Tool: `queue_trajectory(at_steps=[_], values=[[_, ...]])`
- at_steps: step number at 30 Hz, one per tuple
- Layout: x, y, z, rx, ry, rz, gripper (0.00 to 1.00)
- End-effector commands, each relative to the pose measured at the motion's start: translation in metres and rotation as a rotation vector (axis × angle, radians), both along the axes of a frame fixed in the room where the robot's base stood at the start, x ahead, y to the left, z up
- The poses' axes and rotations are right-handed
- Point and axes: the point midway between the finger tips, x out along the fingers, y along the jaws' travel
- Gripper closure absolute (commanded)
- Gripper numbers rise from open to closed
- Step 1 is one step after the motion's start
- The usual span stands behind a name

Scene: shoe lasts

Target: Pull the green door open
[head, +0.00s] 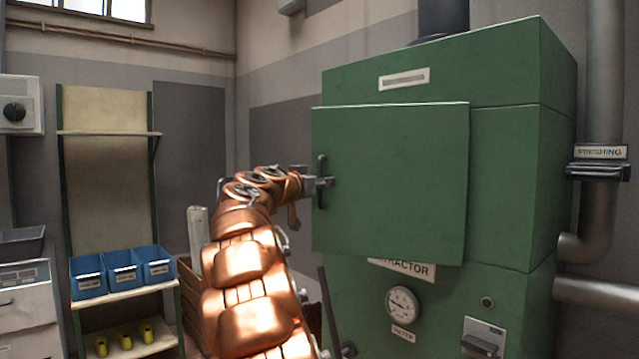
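The green door (391,183) is a flat panel on the front of a large green cabinet (540,185). It stands out from the cabinet front, its left edge past the cabinet's left side and its lower edge covering part of a sign, so it looks ajar with its right side as the hinge side. A dark upright handle (321,165) sits near the door's left edge. My gripper (311,187) is at the handle, at the end of my copper-coloured arm. The fingers are small and partly hidden, so I cannot tell whether they are closed around the handle.
A gauge (402,305) and a grey box (483,338) are below the door. Grey pipes (604,75) run along the right. A shelf with blue bins (122,270) and a wooden crate (190,300) stand left. The wall area left of the door looks clear.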

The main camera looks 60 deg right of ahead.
Motion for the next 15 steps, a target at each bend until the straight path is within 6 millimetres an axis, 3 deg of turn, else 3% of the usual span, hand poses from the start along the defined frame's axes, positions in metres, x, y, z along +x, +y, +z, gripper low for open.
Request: queue_trajectory(at_steps=[1,9,15], values=[[0.0001,0.0001,-0.0001,0.0,0.0,0.0,0.7],[0.0002,0.0002,-0.0001,0.0,0.0,0.0,0.98],[0.0002,0.0002,-0.0001,0.0,0.0,0.0,1.0]])
